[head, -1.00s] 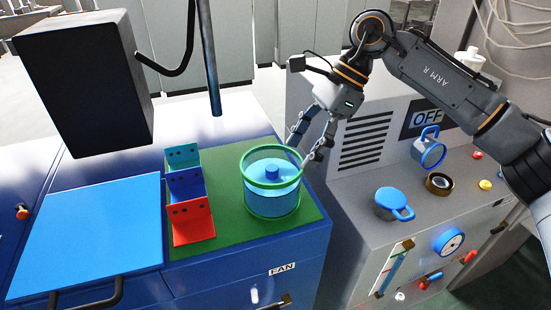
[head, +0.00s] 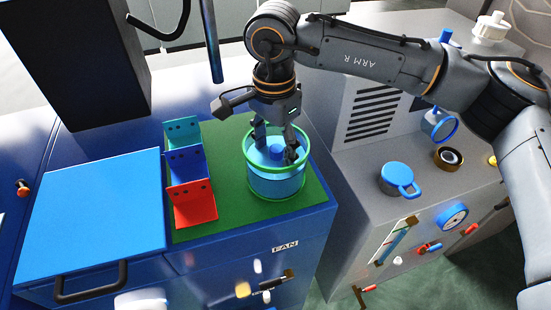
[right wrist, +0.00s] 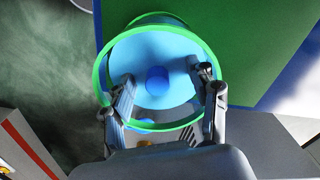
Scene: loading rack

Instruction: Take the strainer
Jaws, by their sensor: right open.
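The strainer (head: 276,183) appears to be the round blue basket with green rims and a blue knob at its centre. It stands upright on the green mat of the blue cabinet. It also shows in the right wrist view (right wrist: 152,55). My right gripper (head: 274,148) is over the strainer, pointing down, open and empty. In the right wrist view, its two fingers (right wrist: 166,82) reach over the green rim, one on either side of the knob and apart from it. Whether a finger touches the rim, I cannot tell. My left gripper is not in view.
A blue-and-red stepped bracket (head: 190,175) stands left of the strainer on the green mat (head: 235,215). A blue lid panel (head: 90,215) lies further left. A dark vertical pole (head: 214,40) hangs behind. A grey machine at right carries a blue handled cap (head: 398,178).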

